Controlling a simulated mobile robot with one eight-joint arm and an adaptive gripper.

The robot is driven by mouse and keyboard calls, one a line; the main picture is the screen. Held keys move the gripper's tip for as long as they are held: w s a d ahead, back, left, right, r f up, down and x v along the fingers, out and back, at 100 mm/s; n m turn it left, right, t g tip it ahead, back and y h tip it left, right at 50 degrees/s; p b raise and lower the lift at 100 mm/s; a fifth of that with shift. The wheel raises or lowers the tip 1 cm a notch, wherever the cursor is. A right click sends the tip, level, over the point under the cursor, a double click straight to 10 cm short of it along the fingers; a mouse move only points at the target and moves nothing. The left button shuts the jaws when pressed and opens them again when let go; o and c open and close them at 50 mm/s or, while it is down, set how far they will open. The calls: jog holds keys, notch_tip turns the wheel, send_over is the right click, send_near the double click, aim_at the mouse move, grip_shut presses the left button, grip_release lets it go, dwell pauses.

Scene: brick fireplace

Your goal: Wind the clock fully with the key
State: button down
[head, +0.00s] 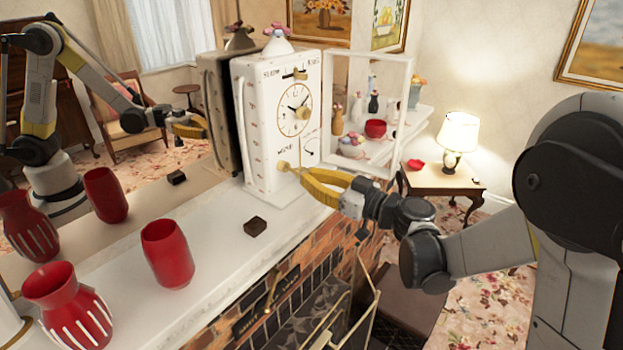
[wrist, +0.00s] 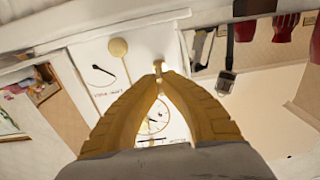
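The white clock (head: 262,150) stands on the mantel, its dial (head: 295,108) facing right and its framed glass door (head: 407,110) swung open. Its white front with a curved arrow (wrist: 100,72) and the dial (wrist: 152,122) shows upside down in the wrist view. A round brass pendulum bob (wrist: 118,47) hangs beside my gripper. My gripper (head: 302,172) is at the lower front of the clock. In the wrist view its yellow fingertips (wrist: 159,82) come together on a small brass key (wrist: 158,68). The key's seat in the clock is not clear.
A small dark block (head: 255,227), a red cup (head: 167,253) and a red striped vase (head: 68,305) stand on the mantel (head: 205,225) left of the clock. The mirror behind reflects them. The open door frame is close to my gripper.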

aim_at(298, 173)
jog(key=shift+x, duration=1.1)
jog(key=shift+b, duration=0.3)
jog(key=m+b, duration=0.1)
jog(key=m, duration=0.1)
jog(key=shift+f+m, duration=0.1)
jog(key=shift+m, duration=1.2)
jog(key=shift+m+b, duration=0.45)
jog(key=shift+m, duration=0.35)
jog(key=m, duration=0.3)
jog(key=shift+w, duration=0.1)
jog(key=shift+a, duration=0.1)
